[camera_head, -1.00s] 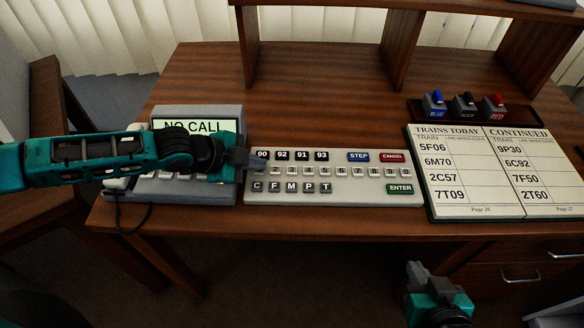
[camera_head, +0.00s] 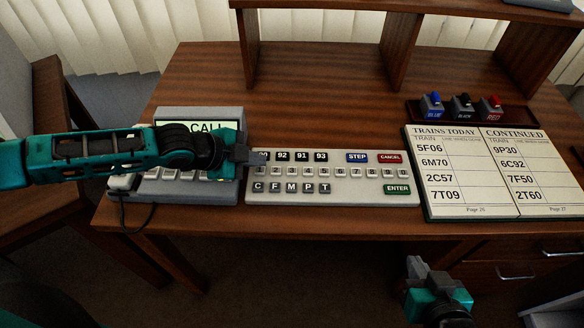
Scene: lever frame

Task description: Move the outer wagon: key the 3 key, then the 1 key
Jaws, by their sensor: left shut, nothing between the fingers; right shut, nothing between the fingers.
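The light grey keyboard (camera_head: 350,188) lies on the desk with a row of white number keys across its middle. The 1 key (camera_head: 260,172) is at the left end of that row, and the 3 key (camera_head: 290,172) is two places to its right. Both look uncovered; their labels are hard to read. My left gripper (camera_head: 248,156) is shut and empty, with its tip over the keyboard's upper left corner. It partly covers the 90 key, up and left of the 1 key. My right gripper (camera_head: 418,266) is shut and empty, in front of the desk edge at lower right.
A grey display unit (camera_head: 200,112) reading "CALL", partly hidden by my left arm, stands left of the keyboard. A trains book (camera_head: 470,215) lies to the right, below a tray of blue, black and red stamps (camera_head: 463,105). The desk behind the keyboard is clear.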

